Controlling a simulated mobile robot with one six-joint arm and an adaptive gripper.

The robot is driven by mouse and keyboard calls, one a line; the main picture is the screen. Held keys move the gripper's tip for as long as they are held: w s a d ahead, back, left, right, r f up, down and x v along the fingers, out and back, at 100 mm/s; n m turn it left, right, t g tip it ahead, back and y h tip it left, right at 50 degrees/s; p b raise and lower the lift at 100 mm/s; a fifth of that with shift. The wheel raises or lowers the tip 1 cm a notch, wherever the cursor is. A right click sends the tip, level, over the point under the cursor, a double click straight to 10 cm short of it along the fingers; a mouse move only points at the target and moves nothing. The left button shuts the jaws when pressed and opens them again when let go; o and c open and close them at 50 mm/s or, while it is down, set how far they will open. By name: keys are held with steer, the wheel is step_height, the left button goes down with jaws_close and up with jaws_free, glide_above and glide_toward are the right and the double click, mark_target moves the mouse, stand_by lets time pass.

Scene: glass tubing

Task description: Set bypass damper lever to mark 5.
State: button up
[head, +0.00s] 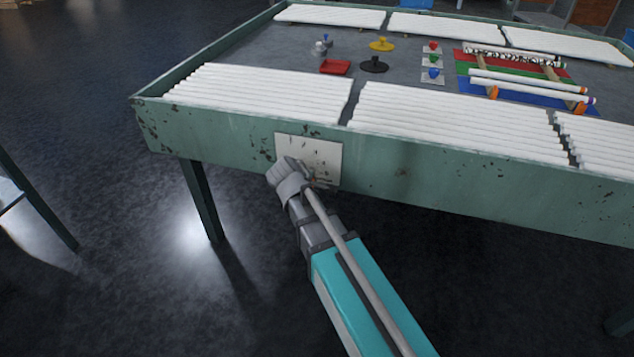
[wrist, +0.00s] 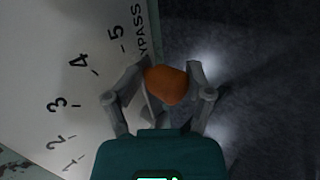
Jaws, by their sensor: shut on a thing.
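The white bypass plate (head: 322,152) is fixed to the green front side of the table. In the wrist view the plate (wrist: 60,60) shows the numbers 1 to 5 in an arc, with "BYPASS" beside the 5. The lever's orange knob (wrist: 166,84) is between the two fingers of my gripper (wrist: 168,80), which is shut on it. The knob is to the right of the numbers, nearest the 5 and the lettering. My gripper hides the pivot and most of the lever, so I cannot tell which mark it points at. In the head view my gripper (head: 290,172) covers the plate's lower left.
White glass tubes (head: 260,92) lie in rows along the table's front and back. A red tray (head: 335,67), yellow (head: 382,44) and black (head: 374,64) round pieces, and a coloured mat (head: 520,72) with tubes lie between.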

steer(key=shift+s+d+f, duration=0.15)
steer(key=shift+s+d, duration=0.05)
steer(key=shift+s, duration=0.1)
steer(key=shift+s+a, duration=0.25)
jaws_close()
steer(key=o, duration=0.7)
jaws_free()
steer(key=o, duration=0.4)
steer(key=shift+w+f, duration=0.1)
steer(key=shift+w, duration=0.05)
steer(key=shift+a, duration=0.15)
steer(key=shift+w, duration=0.15)
